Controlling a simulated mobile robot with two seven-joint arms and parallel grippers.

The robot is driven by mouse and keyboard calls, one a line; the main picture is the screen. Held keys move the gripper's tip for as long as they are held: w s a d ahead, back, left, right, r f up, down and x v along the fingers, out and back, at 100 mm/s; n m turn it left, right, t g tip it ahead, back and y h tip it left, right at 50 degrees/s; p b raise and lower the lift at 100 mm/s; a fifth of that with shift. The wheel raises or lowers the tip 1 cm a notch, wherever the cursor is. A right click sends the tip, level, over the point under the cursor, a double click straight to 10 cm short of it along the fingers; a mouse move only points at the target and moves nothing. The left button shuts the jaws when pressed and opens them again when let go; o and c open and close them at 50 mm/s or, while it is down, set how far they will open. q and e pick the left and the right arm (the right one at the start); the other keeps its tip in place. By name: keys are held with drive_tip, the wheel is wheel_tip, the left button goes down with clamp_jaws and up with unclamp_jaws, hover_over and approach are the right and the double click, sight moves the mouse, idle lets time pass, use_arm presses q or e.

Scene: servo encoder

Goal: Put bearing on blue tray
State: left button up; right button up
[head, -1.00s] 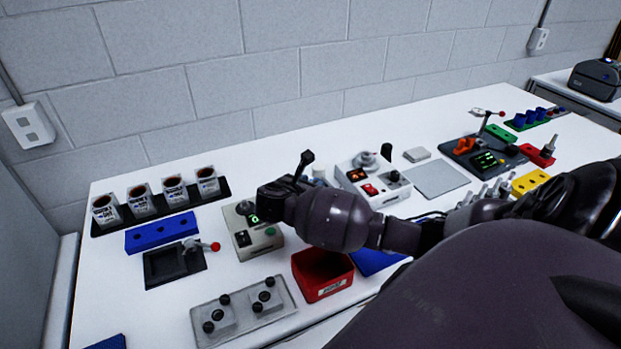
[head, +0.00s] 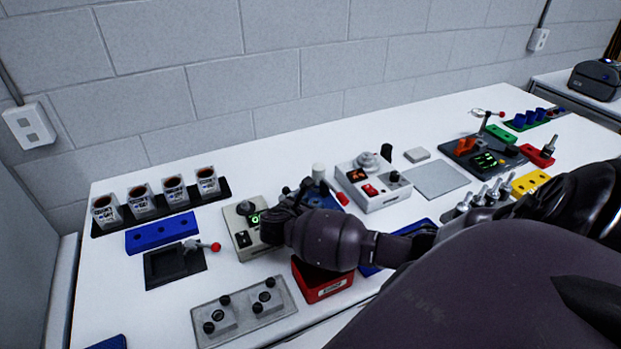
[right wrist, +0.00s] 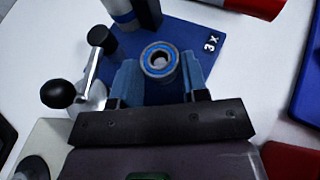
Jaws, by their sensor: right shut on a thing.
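The bearing (right wrist: 160,60), a small metal ring with a blue band, sits between the fingertips of my right gripper (right wrist: 160,74) in the right wrist view. The gripper is shut on it, over a blue fixture base (right wrist: 205,38) marked "3 X"; I cannot tell whether the bearing touches the base. In the head view my right gripper (head: 290,196) is beside this fixture and mostly hides it; the bearing cannot be made out there. The blue tray (head: 421,226) lies right of the red bin, partly hidden by my right arm. My left gripper is not in view.
The fixture has a lever with a black knob (right wrist: 58,94) close to my gripper. A grey box with a green display (head: 246,240) stands left of the gripper. The red bin (head: 322,288) is in front. A white device (head: 372,180) stands behind right.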

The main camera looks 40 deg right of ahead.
drive_tip(key=shift+f, duration=0.1)
drive_tip(key=o, duration=0.9)
drive_tip(key=shift+o, duration=0.2)
